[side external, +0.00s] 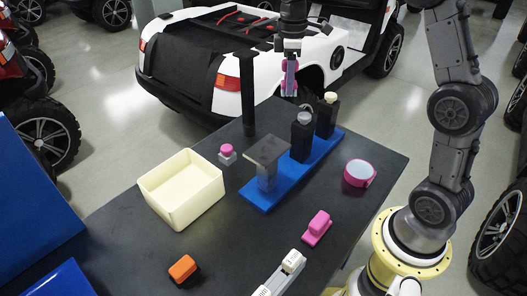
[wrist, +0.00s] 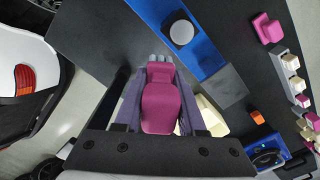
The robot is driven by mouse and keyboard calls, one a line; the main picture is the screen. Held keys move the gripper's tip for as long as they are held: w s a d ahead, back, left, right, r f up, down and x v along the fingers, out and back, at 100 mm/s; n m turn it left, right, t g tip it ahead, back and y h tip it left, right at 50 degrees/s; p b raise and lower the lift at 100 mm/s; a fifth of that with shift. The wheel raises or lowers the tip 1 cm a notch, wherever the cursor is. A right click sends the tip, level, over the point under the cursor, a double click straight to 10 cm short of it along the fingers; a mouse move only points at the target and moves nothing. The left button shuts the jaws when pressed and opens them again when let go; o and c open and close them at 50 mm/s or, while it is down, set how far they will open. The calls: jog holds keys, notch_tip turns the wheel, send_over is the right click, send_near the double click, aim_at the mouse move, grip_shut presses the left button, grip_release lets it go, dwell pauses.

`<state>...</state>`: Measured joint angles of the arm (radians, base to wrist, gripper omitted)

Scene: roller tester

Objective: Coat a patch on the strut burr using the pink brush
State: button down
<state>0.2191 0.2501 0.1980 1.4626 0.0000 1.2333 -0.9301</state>
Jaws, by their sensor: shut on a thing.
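My gripper (side external: 289,82) is shut on the pink brush (wrist: 162,102), high above the back of the dark table. In the wrist view the brush lies between both fingers, with its grey tip pointing away from the palm. A dark bar (wrist: 112,97) beside the brush in the wrist view may be the same post. I cannot make out a burr.
A blue base (side external: 272,194) carries a grey plate (side external: 267,152) and two capped black posts. A cream bin (side external: 182,205), pink-topped button (side external: 227,154), pink round pot (side external: 360,173), pink block (side external: 317,226) and orange block (side external: 183,269) stand around it. A white car (side external: 200,75) is behind.

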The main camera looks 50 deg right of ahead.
jog(key=w+a+f+m, duration=0.3)
jog(key=a+f+m, duration=0.25)
jog(key=a, duration=0.35)
jog(key=s+a+r+n, duration=0.1)
jog(key=s+a+r, duration=0.65)
jog(key=a, duration=0.25)
jog(key=shift+s+f, duration=0.25)
jog(key=shift+f, duration=1.2)
jog(key=shift+s+f, duration=0.2)
jog(key=shift+f, duration=1.2)
jog(key=shift+d+f, duration=0.35)
jog(key=shift+f, duration=0.3)
jog(key=shift+d+f, duration=0.35)
jog(key=shift+f, duration=0.25)
jog(key=shift+d, duration=3.35)
jog(key=shift+a, duration=4.1)
notch_tip(320, 180, up, 8)
jog(key=shift+d+r, duration=0.1)
